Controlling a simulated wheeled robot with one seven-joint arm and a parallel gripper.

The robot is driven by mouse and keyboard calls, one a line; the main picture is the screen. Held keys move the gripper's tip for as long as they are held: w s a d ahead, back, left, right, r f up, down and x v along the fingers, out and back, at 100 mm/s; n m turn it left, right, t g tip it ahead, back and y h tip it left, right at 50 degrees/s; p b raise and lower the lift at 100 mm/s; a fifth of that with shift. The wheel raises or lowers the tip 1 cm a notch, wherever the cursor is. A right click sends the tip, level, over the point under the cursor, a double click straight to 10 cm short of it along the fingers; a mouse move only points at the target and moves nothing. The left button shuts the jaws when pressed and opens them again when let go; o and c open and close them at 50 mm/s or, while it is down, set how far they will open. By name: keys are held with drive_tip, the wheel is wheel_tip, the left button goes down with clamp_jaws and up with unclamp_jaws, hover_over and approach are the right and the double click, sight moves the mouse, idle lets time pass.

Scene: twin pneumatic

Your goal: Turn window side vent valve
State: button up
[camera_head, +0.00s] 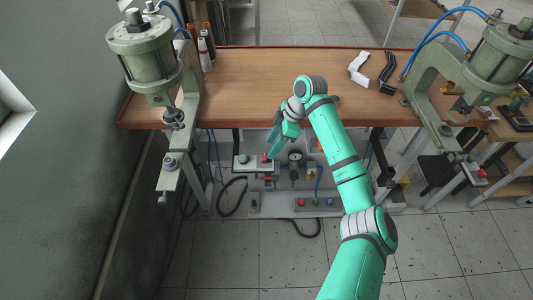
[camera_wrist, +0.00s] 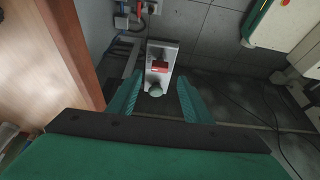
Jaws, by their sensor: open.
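My gripper (camera_head: 272,147) hangs past the front edge of the table, close above a pale plate (camera_head: 253,168) with a red part and a round knob (camera_head: 242,158). In the wrist view my gripper (camera_wrist: 157,84) is open. The plate (camera_wrist: 166,52) shows there too, with the red part (camera_wrist: 160,66) and the round grey-green knob (camera_wrist: 156,90) in the gap between the fingers. I cannot tell whether the fingers touch anything. No label shows which valve is the window-side one.
The wooden table (camera_head: 260,75) extends behind my gripper. A green press (camera_head: 145,60) stands at its left end and another (camera_head: 500,55) at its right. A gauge (camera_head: 295,156) and hoses are below the table. The tiled floor (camera_head: 260,265) in front is mostly clear.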

sight(264, 156)
drive_tip(key=shift+x, duration=2.9)
drive_tip(key=c, duration=1.1)
drive_tip(key=shift+o, duration=0.2)
